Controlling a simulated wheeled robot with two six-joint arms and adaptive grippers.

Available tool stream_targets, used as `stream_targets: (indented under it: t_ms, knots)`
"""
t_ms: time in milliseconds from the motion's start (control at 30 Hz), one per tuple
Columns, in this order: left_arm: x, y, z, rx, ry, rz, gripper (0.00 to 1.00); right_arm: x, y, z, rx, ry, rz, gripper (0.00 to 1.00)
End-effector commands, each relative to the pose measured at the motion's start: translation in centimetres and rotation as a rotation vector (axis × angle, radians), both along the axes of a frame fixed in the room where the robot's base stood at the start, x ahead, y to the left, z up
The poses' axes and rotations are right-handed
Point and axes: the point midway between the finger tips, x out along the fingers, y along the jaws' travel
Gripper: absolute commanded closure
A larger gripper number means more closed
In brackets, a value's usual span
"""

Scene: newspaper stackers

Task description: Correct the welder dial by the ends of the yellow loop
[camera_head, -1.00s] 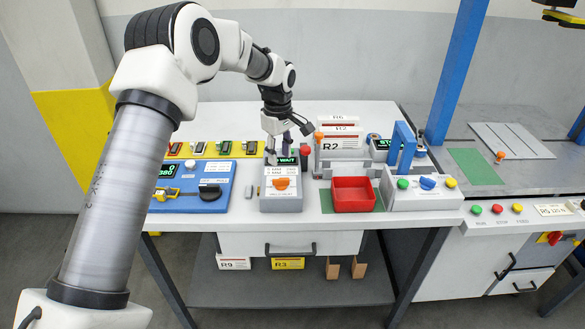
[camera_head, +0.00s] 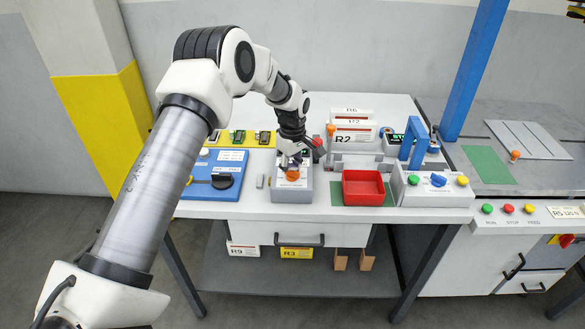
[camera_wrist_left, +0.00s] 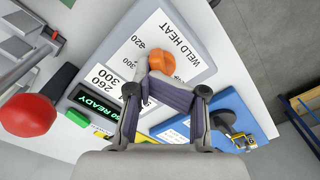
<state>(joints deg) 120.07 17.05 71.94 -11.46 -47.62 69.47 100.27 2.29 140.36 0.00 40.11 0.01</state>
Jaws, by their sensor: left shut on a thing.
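The welder is a grey box (camera_head: 292,194) at the table's front. Its orange dial (camera_head: 292,176) also shows in the wrist view (camera_wrist_left: 164,62), beside a white WELD HEAT scale. My left gripper (camera_head: 290,163) has come down over the dial from behind and is shut on it; its fingers (camera_wrist_left: 160,82) partly cover the dial. A green display (camera_wrist_left: 95,103) ends in READY. A blue unit (camera_head: 226,162) with a black knob stands to the left. A small yellow piece (camera_wrist_left: 250,141) shows by it in the wrist view; I cannot tell if it is the loop. My right gripper is out of view.
A red tray (camera_head: 363,201) and a grey button box (camera_head: 433,196) stand to the right. R2 holders (camera_head: 353,137) stand behind. A small grey block (camera_head: 260,182) lies left of the welder.

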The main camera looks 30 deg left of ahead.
Motion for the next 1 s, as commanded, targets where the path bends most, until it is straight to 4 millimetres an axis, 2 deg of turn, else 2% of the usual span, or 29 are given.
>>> stream_targets:
  t_ms: [33, 67, 400, 1000]
  knots:
    - [-0.1, 0.0, -0.1, -0.001, 0.002, 0.000, 0.70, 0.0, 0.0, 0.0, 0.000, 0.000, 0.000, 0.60]
    - [-0.1, 0.0, 0.0, -0.001, 0.002, 0.000, 0.61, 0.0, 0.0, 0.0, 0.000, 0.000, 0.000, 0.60]
    - [-0.1, 0.0, 0.2, -0.001, 0.002, 0.000, 0.61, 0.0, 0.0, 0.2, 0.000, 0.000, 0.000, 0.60]
    - [0.0, 0.0, 5.4, 0.000, 0.001, 0.000, 0.61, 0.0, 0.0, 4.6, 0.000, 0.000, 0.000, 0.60]
